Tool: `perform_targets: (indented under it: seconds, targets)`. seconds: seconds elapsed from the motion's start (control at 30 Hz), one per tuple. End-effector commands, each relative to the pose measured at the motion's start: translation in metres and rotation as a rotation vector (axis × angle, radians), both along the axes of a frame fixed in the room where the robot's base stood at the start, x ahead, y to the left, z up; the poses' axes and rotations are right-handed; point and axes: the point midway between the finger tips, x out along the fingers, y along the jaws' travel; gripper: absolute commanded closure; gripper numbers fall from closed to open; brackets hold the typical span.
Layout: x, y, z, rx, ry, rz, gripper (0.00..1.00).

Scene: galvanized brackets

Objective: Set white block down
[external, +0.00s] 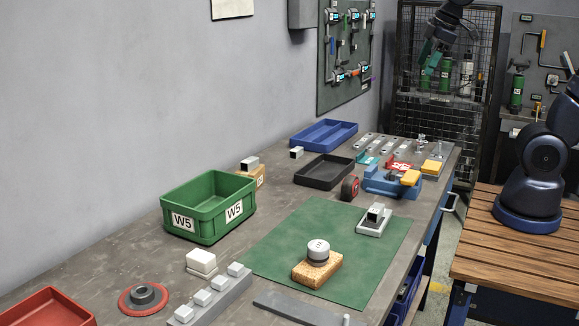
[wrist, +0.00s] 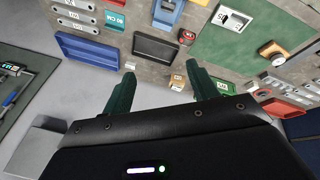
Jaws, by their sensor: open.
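My gripper (external: 430,58) is raised high above the far end of the bench, with green fingers. In the wrist view its fingers (wrist: 160,72) are spread, with nothing held between them. A white block (external: 201,260) rests on the bench in front of the green W5 crate, apparently on a pale base. Other light blocks also show: one (external: 249,162) on a tan block (external: 253,176) behind the crate, and a small one (external: 296,152) near the black tray. Which one the task means, I cannot tell. The tan block also shows in the wrist view (wrist: 177,82).
The green W5 crate (external: 207,188), blue tray (external: 316,129) and black tray (external: 324,170) stand along the wall side. A green mat (external: 270,253) carries a cork block (external: 317,272) with a white knob and a pale-based block (external: 375,220). A grey rail (external: 215,299) holds several white blocks.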

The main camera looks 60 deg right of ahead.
Motion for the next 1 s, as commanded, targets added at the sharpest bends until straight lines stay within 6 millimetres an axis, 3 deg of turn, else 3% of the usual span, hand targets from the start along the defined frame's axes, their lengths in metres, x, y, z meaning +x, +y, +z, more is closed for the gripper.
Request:
perform_targets:
  seconds: [0.03,0.2,0.4,1.0]
  targets:
    - [-0.017,-0.009,-0.003,0.032,-0.010,-0.067,0.41]
    - [-0.062,-0.029,-0.017,0.142,-0.029,-0.281,0.41]
    - [-0.094,-0.039,-0.032,0.229,-0.042,-0.438,0.41]
    - [-0.101,-0.041,-0.036,0.252,-0.044,-0.479,0.41]
